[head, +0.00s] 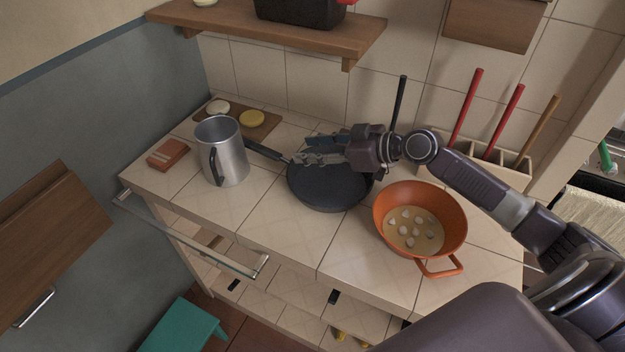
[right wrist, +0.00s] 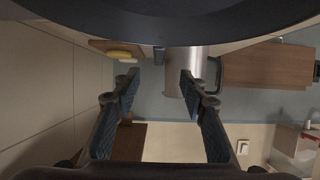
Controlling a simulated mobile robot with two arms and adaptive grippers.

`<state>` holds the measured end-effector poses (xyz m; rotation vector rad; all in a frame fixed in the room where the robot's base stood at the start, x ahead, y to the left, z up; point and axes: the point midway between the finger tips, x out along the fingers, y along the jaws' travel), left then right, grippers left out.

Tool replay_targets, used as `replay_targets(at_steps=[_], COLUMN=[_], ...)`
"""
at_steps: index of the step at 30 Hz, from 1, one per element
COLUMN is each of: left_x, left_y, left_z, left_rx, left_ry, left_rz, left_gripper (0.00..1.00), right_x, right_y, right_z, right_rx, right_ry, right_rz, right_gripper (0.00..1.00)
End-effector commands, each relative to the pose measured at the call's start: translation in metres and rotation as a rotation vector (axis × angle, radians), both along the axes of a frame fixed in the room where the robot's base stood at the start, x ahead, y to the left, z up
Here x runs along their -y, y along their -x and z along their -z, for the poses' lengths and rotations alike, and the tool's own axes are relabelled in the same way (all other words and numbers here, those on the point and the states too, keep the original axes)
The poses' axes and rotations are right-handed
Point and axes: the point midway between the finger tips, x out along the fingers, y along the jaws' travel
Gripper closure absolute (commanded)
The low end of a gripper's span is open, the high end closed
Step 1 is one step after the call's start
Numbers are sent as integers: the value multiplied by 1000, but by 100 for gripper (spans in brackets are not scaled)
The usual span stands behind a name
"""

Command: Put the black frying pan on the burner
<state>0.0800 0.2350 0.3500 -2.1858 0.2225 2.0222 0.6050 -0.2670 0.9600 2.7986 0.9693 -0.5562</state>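The black frying pan (head: 328,192) lies on the tiled counter, with its handle (head: 265,151) pointing to the back left, beside the metal jug. My right gripper (head: 304,151) is above the back of the pan, fingers pointing left toward the handle. In the right wrist view its two fingers (right wrist: 160,80) are apart with nothing held between them. A dark curved surface, apparently the pan (right wrist: 165,18), fills the top of that view. I cannot make out a burner. My left gripper is not in view.
A metal jug (head: 221,155) stands left of the pan. An orange pot (head: 448,247) with white pieces inside stands to its right. A board (head: 228,115) with round items and a utensil holder (head: 503,170) are at the back. A wooden shelf (head: 225,28) overhangs. The front middle counter is clear.

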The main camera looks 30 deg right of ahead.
Motion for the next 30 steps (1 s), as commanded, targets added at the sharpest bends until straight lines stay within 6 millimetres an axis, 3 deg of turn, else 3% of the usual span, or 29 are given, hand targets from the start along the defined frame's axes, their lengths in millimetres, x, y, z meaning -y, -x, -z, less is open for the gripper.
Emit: replay_targets(at_steps=[1,5,14,30], left_x=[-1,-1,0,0], left_y=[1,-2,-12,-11], left_z=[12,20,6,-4], left_rx=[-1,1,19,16], left_ry=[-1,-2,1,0], left_rz=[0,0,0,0], left_gripper=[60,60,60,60], right_x=[0,0,-24,-61], right_y=[0,-1,-32,-78], right_z=[12,21,32,58], right_rx=[0,0,1,1], right_ry=[0,0,-5,-4], right_rz=[0,0,2,2], right_gripper=[61,61,61,61])
